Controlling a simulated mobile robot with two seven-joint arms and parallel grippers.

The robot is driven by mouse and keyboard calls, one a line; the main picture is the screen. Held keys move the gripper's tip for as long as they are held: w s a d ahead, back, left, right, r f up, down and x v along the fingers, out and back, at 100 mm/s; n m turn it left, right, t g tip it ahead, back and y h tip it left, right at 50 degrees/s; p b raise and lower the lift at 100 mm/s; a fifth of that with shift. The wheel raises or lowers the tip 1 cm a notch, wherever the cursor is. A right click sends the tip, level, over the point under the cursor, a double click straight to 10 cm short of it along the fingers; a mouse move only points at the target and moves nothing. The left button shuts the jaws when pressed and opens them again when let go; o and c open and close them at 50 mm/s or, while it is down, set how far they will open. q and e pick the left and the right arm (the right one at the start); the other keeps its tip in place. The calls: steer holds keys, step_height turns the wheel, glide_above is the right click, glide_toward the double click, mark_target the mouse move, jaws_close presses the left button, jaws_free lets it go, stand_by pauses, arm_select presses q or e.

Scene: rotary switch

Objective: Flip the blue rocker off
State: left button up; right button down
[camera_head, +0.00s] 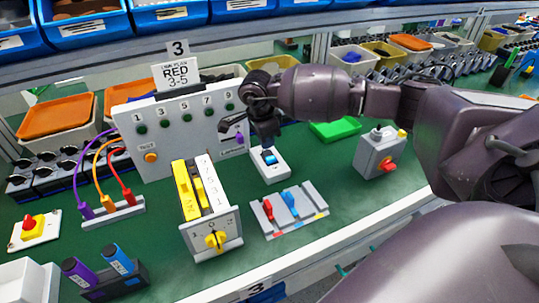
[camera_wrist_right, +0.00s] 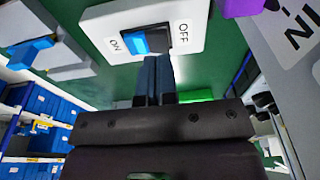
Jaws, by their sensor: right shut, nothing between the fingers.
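The blue rocker (camera_head: 269,158) sits in a white switch box (camera_head: 270,172) on the green bench. My right gripper (camera_head: 266,145) points down at the box. In the right wrist view its shut fingers (camera_wrist_right: 158,60) hold nothing, and their tips are close by the rocker, overlapping its edge in the picture. I cannot tell whether they touch it. My left gripper is not in view.
A grey panel (camera_head: 160,118) with several green buttons stands behind. A block with a yellow knob (camera_head: 216,240) is at left. A plate with blue and red levers (camera_head: 290,212) lies in front. A grey box with a red knob (camera_head: 380,152) is at right.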

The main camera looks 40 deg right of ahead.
mark_target(266, 153)
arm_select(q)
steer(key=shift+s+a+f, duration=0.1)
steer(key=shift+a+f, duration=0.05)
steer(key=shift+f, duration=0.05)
arm_select(e)
steer(key=shift+f, duration=0.4)
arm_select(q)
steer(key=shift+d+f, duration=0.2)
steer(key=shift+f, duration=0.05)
arm_select(e)
steer(key=shift+f, duration=0.45)
arm_select(q)
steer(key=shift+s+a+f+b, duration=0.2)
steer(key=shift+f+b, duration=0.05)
steer(key=shift+b, duration=0.15)
arm_select(e)
steer(key=shift+f, duration=0.35)
steer(key=shift+r+p, duration=0.65)
steer(key=shift+r, duration=1.2)
steer(key=shift+r+p, duration=0.6)
steer(key=shift+r, duration=1.15)
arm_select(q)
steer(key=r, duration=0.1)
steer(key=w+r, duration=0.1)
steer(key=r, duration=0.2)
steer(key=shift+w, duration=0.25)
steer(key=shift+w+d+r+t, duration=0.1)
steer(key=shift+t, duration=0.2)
